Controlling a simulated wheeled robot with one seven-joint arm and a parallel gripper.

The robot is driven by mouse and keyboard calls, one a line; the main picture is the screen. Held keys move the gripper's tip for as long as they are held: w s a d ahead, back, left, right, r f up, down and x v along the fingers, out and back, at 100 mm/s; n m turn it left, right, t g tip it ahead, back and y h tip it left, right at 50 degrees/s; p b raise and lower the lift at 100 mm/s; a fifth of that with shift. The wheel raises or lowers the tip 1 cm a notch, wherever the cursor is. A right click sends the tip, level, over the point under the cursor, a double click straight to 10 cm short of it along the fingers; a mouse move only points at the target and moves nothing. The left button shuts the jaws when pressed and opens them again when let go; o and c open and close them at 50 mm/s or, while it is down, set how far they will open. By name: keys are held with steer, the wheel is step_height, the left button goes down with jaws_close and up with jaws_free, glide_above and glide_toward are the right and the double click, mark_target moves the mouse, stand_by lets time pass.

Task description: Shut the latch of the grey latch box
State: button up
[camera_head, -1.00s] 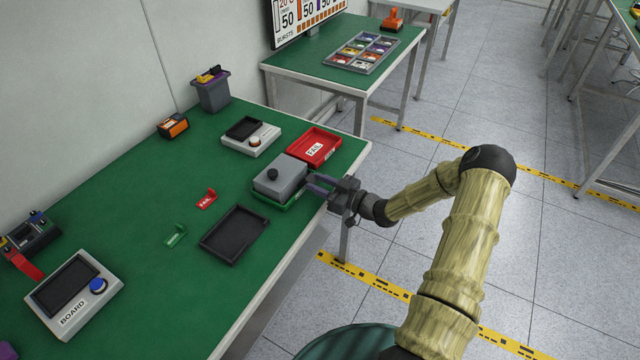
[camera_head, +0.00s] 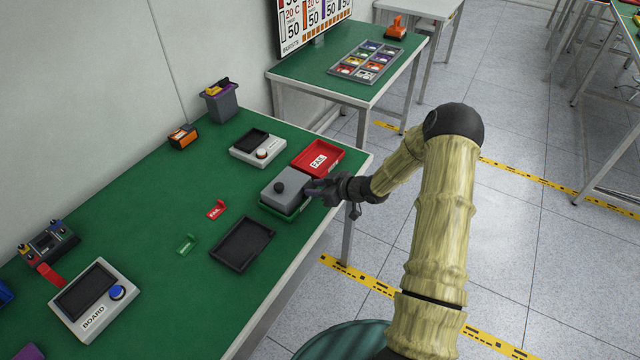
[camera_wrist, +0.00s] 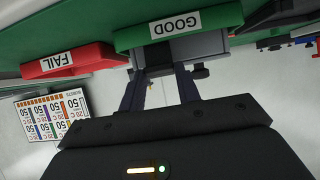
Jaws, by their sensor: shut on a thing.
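The grey latch box (camera_head: 290,186) has a dark round knob on its lid and sits in a green tray (camera_head: 284,212) on the green table. In the wrist view the tray's GOOD label faces me and part of the grey box (camera_wrist: 190,46) shows beyond it. My gripper (camera_head: 313,190) is at the box's right side. In the wrist view my gripper's (camera_wrist: 160,82) two fingers are apart, with their tips at the box; it is shut on the box. The latch cannot be made out, and the fingertips' contact is partly hidden.
A red FAIL tray (camera_head: 318,158) stands close behind the box. A black empty tray (camera_head: 242,243) lies in front of it, and a white device (camera_head: 258,148) stands behind left. Small red (camera_head: 216,210) and green (camera_head: 186,244) holders stand to the left. The table's edge is just right of the box.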

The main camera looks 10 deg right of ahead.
steer(key=p, duration=0.1)
steer(key=r+g+h+p, duration=0.1)
steer(key=p, duration=0.1)
steer(key=shift+w+a+r, duration=0.15)
steer(key=shift+w+a, duration=0.2)
steer(key=shift+a, duration=0.05)
steer(key=p, duration=0.2)
steer(key=g+h+p, duration=0.1)
steer(key=shift+w+a+p, duration=0.25)
steer(key=shift+w+p, duration=0.05)
steer(key=shift+p, duration=0.1)
steer(key=shift+f, duration=0.25)
steer(key=o, duration=1)
steer(key=shift+r, duration=0.1)
steer(key=v, duration=1.7)
steer(key=shift+w+r+b, duration=0.15)
steer(key=shift+r+b, duration=0.2)
